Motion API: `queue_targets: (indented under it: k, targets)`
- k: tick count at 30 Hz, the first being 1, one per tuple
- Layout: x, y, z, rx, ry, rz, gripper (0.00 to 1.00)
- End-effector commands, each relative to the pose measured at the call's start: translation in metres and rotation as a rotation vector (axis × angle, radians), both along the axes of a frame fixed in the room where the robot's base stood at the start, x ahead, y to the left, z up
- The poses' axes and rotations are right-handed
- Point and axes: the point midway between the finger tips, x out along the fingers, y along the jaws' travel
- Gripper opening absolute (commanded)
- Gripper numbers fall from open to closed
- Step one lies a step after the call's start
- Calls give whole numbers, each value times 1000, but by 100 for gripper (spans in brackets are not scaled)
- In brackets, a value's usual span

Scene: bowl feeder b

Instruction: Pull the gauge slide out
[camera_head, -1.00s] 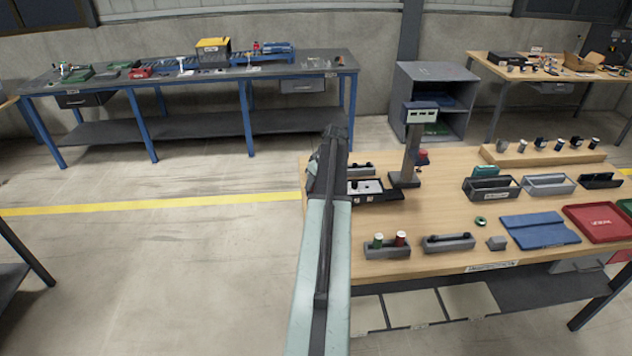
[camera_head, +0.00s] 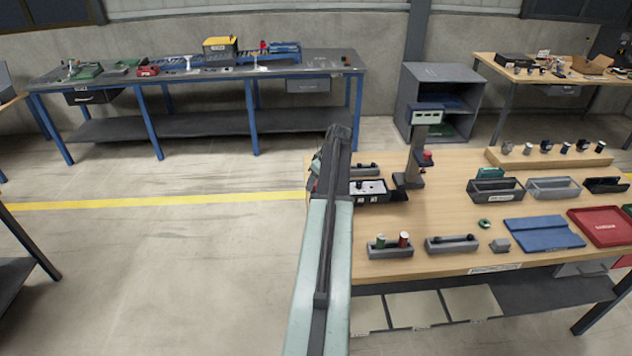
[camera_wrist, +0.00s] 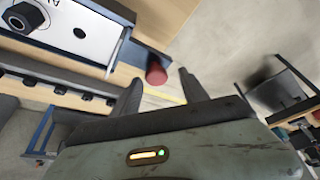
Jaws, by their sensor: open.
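In the wrist view, a dark block with a white plate (camera_wrist: 75,25) on top fills the upper left; a black nut and a dark hole show on the plate. A red cylindrical knob (camera_wrist: 156,73) sticks out from the block's end. My gripper (camera_wrist: 160,77) is open, its two dark fingers on either side of the knob in the picture; I cannot tell whether they touch it. In the head view, the dark fixture with its pale top (camera_head: 372,187) stands at the table's left edge, beside my arm. My arm hides its left end and most of my gripper.
A grey post with a display box (camera_head: 426,117) stands just right of the fixture. A holder with green and red pieces (camera_head: 390,248) and a grey holder (camera_head: 452,244) sit at the front edge. Open floor lies left of the table.

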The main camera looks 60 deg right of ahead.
Motion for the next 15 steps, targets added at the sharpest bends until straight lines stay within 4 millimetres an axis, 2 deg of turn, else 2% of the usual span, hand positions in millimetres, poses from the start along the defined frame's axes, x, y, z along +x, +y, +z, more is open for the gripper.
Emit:
queue_targets:
  k: [9,12,15]
  targets:
    - [-19,5,55,2,0,-1,51]
    - [-24,6,68,2,-2,0,51]
    - [-27,7,71,2,-1,1,51]
